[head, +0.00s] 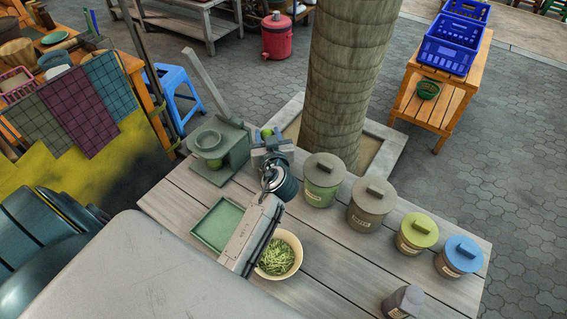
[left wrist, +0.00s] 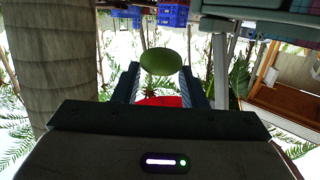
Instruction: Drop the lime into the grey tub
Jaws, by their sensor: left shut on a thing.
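My left gripper (head: 266,138) is shut on a green lime (left wrist: 160,62), held above the far edge of the plank table. In the left wrist view the lime shows between the two fingertips of this gripper (left wrist: 160,80). In the head view only a small part of the lime shows behind the gripper. The grey tub (head: 368,214) stands right of the gripper, among a row of lidded tubs, and its grey lid with a bar handle appears to be on. My right gripper is in neither view.
A green-grey tub (head: 321,193), a lime-lidded tub (head: 413,240) and a blue-lidded tub (head: 455,263) flank the grey tub. A press (head: 222,142), green tray (head: 215,225), bowl of green strips (head: 291,245) and dark bottle (head: 401,303) share the table. A thick trunk (head: 345,80) rises behind.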

